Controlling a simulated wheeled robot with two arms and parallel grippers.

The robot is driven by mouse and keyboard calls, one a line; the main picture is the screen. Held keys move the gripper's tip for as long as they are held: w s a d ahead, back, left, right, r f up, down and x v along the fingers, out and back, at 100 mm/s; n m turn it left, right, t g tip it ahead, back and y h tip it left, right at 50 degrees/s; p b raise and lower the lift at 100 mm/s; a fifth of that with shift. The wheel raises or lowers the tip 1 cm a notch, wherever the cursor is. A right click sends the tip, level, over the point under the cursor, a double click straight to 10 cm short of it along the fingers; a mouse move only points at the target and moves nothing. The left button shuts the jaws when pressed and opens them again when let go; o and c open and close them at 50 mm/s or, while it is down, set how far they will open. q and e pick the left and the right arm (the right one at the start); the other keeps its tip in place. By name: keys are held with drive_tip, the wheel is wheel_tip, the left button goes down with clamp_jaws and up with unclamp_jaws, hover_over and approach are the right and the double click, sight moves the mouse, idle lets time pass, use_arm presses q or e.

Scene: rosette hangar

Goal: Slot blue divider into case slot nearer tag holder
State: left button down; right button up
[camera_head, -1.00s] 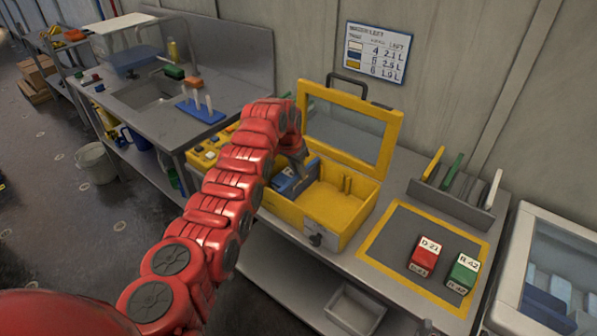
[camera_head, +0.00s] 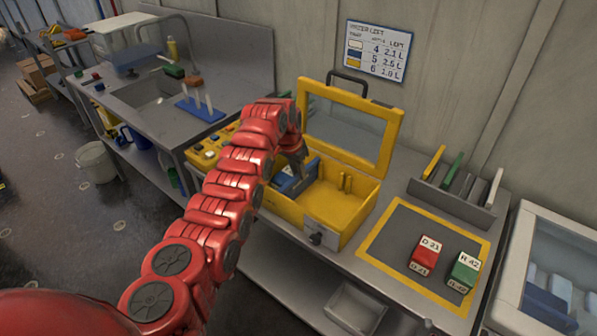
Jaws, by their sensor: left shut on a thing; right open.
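The yellow case (camera_head: 345,238) stands on the bench with its windowed lid (camera_head: 347,130) open. My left gripper (camera_head: 298,172) reaches into the left part of the case. It is shut on the blue divider (camera_head: 311,170), which stands roughly upright inside the walls and is partly hidden by my fingers. Whether its lower edge sits in a slot I cannot tell. Two yellow slot posts (camera_head: 345,184) show to the right of it, against the back wall. A pale plate, which may be the tag holder (camera_head: 317,229), is on the case front beside the dark latch. My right gripper is not in view.
Right of the case lies a yellow-bordered grey mat (camera_head: 385,243) with a red block (camera_head: 425,256) and a green block (camera_head: 464,272). Behind it a grey rack (camera_head: 455,203) holds several upright dividers. A yellow button box (camera_head: 207,154) stands close left of the case.

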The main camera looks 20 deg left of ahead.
use_arm(q)
drive_tip(key=c, duration=0.7)
unclamp_jaws()
drive_tip(key=shift+c, duration=0.2)
drive_tip(key=shift+o, duration=0.3)
drive_tip(key=o, duration=0.3)
drive_tip(key=shift+o, duration=0.2)
